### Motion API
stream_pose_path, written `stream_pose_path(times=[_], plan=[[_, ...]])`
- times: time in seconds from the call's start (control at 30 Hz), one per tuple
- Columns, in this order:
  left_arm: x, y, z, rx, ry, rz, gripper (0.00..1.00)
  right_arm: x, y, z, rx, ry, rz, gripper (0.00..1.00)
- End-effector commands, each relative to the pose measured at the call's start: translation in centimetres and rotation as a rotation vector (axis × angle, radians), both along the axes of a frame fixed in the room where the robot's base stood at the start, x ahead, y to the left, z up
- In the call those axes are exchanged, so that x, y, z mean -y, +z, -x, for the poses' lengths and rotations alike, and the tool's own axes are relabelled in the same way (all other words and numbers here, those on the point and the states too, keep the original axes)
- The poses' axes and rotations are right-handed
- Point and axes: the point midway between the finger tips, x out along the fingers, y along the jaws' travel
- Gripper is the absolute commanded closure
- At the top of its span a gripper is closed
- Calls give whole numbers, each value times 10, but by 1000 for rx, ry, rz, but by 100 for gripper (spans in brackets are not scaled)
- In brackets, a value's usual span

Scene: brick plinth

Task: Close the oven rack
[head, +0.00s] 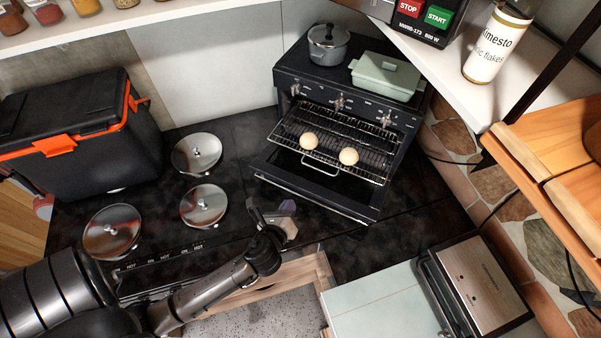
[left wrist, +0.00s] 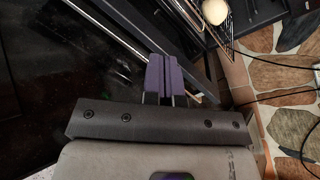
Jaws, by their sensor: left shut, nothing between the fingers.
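The small dark oven (head: 345,110) stands at the back with its door (head: 300,183) folded down. Its wire rack (head: 372,168) is slid out above the door, with a handle at its front. Two pale round buns, a left one (head: 309,140) and a right one (head: 348,156), sit on the rack. My left gripper (head: 286,209) is in front of the open door, apart from the rack. In the left wrist view its purple fingers (left wrist: 165,75) are together and empty, with a bun (left wrist: 215,11) and part of the rack at the top. My right gripper is not in view.
A pot (head: 328,46) and a green lidded dish (head: 386,76) stand on the oven. Several round metal lids, one nearby (head: 203,205), lie on the dark cooktop. A black-and-orange box (head: 75,135) is at left, a metal grill (head: 476,287) at lower right.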

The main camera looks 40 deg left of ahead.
Motion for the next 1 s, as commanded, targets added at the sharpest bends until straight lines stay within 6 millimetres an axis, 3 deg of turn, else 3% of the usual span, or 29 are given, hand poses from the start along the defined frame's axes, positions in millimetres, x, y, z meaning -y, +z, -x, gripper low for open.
stream_pose_path(times=[0.1, 0.23, 0.57, 1.0], plan=[[7, 8, -5, -41, -111, -220, 100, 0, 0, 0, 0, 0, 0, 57], [12, 11, -8, -83, -183, -379, 100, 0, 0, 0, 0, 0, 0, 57], [9, 9, -18, -136, -222, -513, 100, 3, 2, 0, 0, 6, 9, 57], [-17, -7, -91, -137, -219, -510, 100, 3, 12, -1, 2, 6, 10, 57]])
